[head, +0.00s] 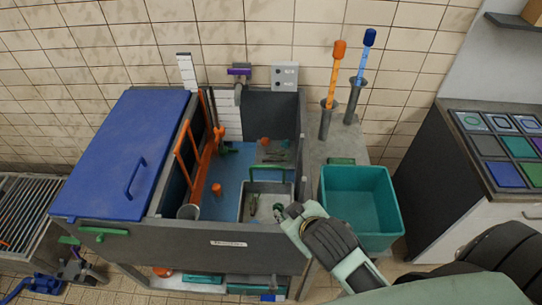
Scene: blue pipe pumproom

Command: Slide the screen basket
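The screen basket (243,203) is a light grey open box in the right part of the dark tank (200,232). My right gripper (285,211) reaches in from the lower right, at the basket's near right corner, and covers that corner. Whether it touches the basket, and whether its fingers are open or shut, cannot be told. My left gripper is not in view.
A blue lid (125,150) covers the tank's left part. An orange rake-like frame (197,150) stands beside the basin. A teal bin (355,190) stands to the right, close to my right arm. Orange (334,75) and blue (364,55) handled tools stand behind it.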

